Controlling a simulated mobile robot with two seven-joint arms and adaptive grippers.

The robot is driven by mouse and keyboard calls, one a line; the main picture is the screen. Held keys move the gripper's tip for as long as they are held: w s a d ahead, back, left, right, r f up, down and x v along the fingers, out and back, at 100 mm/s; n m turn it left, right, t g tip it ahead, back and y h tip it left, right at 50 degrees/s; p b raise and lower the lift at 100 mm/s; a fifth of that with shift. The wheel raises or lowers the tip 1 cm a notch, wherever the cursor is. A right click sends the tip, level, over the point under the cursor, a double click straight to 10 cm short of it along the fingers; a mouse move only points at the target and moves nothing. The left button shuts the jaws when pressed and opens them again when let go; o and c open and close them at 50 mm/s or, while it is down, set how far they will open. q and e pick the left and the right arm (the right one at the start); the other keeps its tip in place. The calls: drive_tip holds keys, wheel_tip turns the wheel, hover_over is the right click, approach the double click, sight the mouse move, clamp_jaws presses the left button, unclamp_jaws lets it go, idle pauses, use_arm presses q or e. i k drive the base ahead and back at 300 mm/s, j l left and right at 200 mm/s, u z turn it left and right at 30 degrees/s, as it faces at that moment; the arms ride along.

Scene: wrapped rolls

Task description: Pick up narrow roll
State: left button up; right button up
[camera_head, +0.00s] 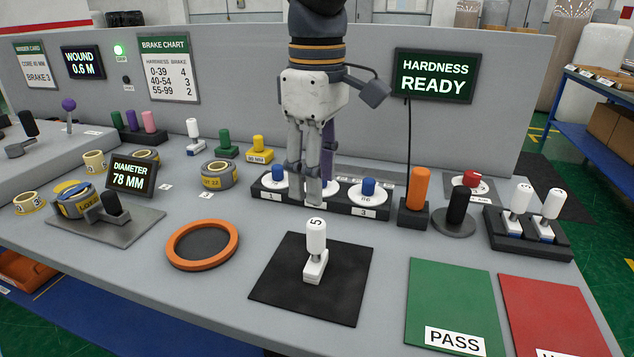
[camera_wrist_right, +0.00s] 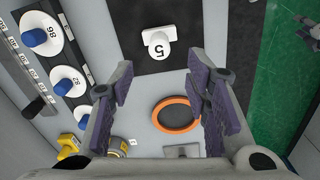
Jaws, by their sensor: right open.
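I cannot tell for sure which piece is the narrow roll. A grey roll with a yellow label (camera_head: 218,177) lies left of the black rack. Another grey roll with a yellow label (camera_head: 74,203) sits at the diameter gauge, far left. My right gripper (camera_head: 318,187) points down over the middle of the black rack (camera_head: 372,210), hiding part of it. It is open, and nothing shows between its fingers; it also shows in the right wrist view (camera_wrist_right: 150,90). My left gripper is not in view.
White discs with blue knobs (camera_head: 368,187) sit on the rack. An orange ring (camera_head: 202,245) lies front left. A white stamp marked 5 (camera_head: 316,252) stands on a black mat (camera_head: 275,285). Green (camera_head: 452,298) and red (camera_head: 556,310) pads are front right. An orange-topped post (camera_head: 419,190) stands right of the rack.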

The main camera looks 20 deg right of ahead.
sight(73, 199)
drive_tip(key=k, duration=1)
